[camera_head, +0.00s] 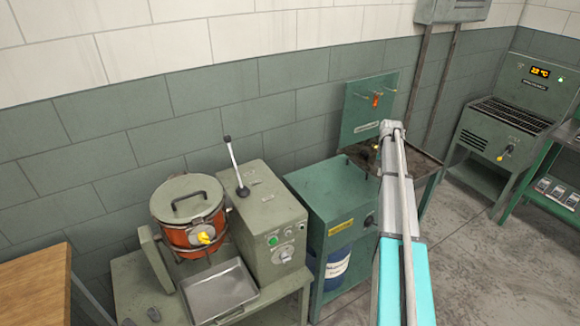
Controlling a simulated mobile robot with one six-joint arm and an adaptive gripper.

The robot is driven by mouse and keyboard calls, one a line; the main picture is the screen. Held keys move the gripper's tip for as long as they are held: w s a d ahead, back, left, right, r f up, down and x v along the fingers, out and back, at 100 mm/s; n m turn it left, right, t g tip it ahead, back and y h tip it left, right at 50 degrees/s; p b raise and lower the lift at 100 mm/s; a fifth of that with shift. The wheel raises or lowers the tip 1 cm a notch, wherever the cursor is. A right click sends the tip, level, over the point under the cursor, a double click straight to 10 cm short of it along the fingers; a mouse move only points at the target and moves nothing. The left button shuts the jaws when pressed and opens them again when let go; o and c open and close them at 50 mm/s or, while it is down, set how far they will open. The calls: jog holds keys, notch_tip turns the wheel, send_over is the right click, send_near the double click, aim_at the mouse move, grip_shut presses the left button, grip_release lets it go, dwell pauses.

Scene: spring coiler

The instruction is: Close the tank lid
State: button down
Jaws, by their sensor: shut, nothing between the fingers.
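A grey-green round lid (187,198) with a black handle lies over the top of an orange drum (195,236) at the left; I cannot tell whether it is fully seated. The picture does not make clear which of these is the tank lid. My arm rises from the lower right and crosses in front of the cabinet and basin, hiding part of both. My gripper is not visible.
A grey-green machine box (268,215) with a lever stands right of the drum, and a metal tray (222,290) lies before it. A wooden tabletop (35,285) is at the lower left. A green grated machine (500,125) stands at the right. The floor (480,260) is clear.

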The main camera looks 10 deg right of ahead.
notch_tip(320, 180, up, 5)
jog(key=p, duration=0.4)
jog(key=shift+f, duration=0.1)
jog(key=shift+a, duration=0.15)
dwell(0.3)
jog(key=s+a+n, duration=0.2)
jog(key=s+a, duration=0.4)
jog(key=a, duration=0.5)
jog(key=s+a+n, duration=0.2)
jog(key=s+a, duration=0.4)
jog(key=a, duration=0.6)
jog(key=s+a+n, duration=0.4)
jog(key=s+a, duration=1.2)
jog(key=shift+s, duration=0.3)
